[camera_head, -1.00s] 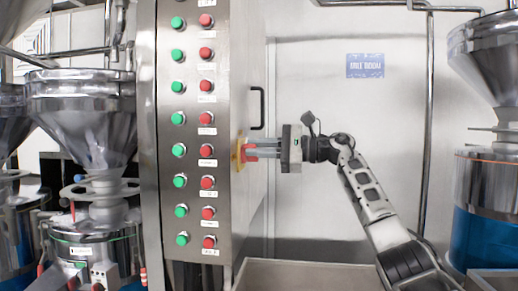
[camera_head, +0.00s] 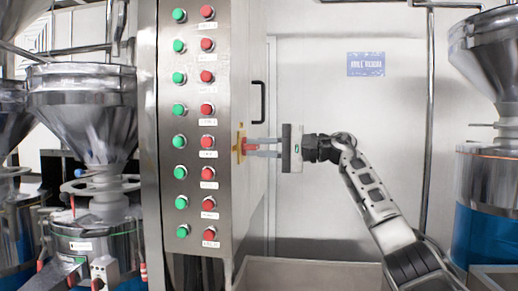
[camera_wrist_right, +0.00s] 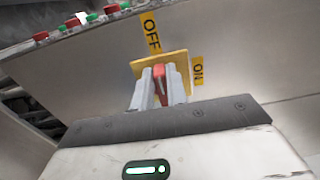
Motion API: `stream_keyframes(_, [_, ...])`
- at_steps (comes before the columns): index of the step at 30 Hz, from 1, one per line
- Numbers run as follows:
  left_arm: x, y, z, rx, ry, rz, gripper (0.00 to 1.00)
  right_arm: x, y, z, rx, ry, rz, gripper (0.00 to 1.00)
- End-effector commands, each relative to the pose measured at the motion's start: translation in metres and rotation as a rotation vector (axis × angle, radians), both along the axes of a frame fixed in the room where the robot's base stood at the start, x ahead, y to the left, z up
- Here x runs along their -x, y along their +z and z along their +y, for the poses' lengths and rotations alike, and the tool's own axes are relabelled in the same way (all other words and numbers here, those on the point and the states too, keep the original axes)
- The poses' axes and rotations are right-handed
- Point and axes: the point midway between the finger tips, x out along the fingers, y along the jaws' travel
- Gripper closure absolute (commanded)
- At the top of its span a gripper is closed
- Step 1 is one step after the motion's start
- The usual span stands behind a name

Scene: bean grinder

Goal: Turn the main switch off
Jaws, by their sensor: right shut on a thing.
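The main switch is a red handle (camera_wrist_right: 159,80) on a square yellow plate (camera_wrist_right: 176,61) on the side of the steel cabinet. In the head view, the yellow plate (camera_head: 240,144) stands at the cabinet's right side. My right gripper (camera_head: 252,147) reaches in from the right. In the right wrist view, the gripper (camera_wrist_right: 157,88) has its two grey fingers shut on the red handle, one on each side. A yellow OFF label (camera_wrist_right: 151,30) is above the plate and an ON label (camera_wrist_right: 197,72) is to its right. My left gripper is not in view.
The cabinet front (camera_head: 194,240) carries columns of green and red buttons. A black door handle (camera_head: 258,102) is above the switch. Steel hoppers (camera_head: 85,110) stand at left, and a tank (camera_head: 485,195) at right. The wall behind my arm is bare apart from a blue sign (camera_head: 366,64).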

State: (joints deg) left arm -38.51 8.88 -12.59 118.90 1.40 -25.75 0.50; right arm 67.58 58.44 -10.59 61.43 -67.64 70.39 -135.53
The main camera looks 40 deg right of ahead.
Motion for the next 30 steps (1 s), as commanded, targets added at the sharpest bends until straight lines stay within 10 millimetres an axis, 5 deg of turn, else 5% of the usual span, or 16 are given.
stream_keyframes(17, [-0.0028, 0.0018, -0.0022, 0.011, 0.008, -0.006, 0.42, 0.0000, -0.0017, 0.0000, 0.027, 0.001, -0.018, 1.00])
stream_keyframes(18, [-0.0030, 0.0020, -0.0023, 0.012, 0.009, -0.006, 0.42, -0.0001, -0.0017, 0.0001, 0.027, 0.001, -0.018, 0.77])
stream_keyframes(20, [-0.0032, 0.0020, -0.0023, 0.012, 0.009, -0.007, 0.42, 0.0000, -0.0016, 0.0000, 0.027, 0.001, -0.018, 0.64])
stream_keyframes(30, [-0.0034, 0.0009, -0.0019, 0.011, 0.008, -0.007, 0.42, 0.0025, -0.0016, -0.0025, 0.024, -0.001, -0.018, 0.64])
